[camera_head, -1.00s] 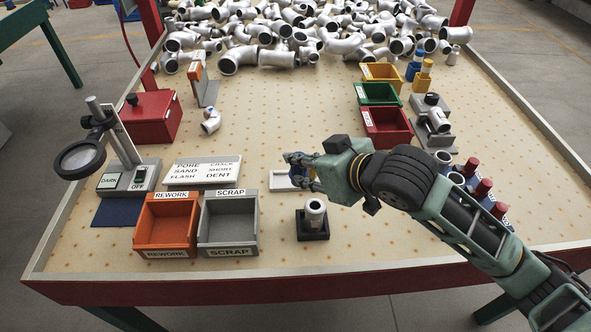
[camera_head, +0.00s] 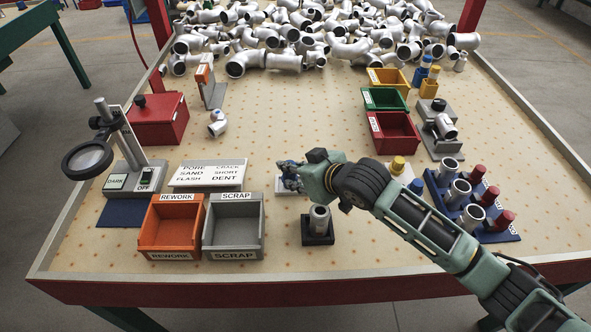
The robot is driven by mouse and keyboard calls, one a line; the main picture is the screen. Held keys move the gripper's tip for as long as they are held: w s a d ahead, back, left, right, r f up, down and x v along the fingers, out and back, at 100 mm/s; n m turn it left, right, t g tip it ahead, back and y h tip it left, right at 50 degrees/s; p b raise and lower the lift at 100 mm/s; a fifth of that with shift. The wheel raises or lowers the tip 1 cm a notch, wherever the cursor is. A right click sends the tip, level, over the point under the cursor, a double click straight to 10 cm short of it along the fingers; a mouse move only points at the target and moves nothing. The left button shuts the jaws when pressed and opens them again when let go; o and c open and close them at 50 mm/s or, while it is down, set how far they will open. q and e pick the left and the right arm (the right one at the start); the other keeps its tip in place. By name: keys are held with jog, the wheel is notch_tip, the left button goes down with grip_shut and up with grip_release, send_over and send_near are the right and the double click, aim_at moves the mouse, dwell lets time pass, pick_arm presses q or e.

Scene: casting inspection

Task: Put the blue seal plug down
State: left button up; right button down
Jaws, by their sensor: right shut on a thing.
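My right gripper (camera_head: 287,172) reaches in from the right and is shut at the left end of a white tray (camera_head: 284,191). The blue seal plug between its fingers is mostly hidden; only bluish bits show there. I cannot tell whether the plug touches the tray. My arm covers the tray's middle. A yellow plug (camera_head: 398,165) and another blue piece (camera_head: 416,186) show at the tray's right end. My left gripper is not in view.
A metal part stands in a black holder (camera_head: 318,239) just in front of the gripper. The orange rework bin (camera_head: 171,227) and grey scrap bin (camera_head: 233,225) are to the left. A blue rack (camera_head: 500,236) with metal parts and red plugs is right. The board's middle is clear.

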jog(key=c, duration=1.5)
grip_release()
jog(key=shift+f, duration=0.1)
jog(key=shift+s+d+r, duration=0.1)
jog(key=shift+r, duration=0.15)
jog(key=v, duration=1.1)
jog(key=shift+s+d+r, duration=0.1)
jog(key=shift+s+d, duration=0.1)
jog(key=shift+s, duration=0.1)
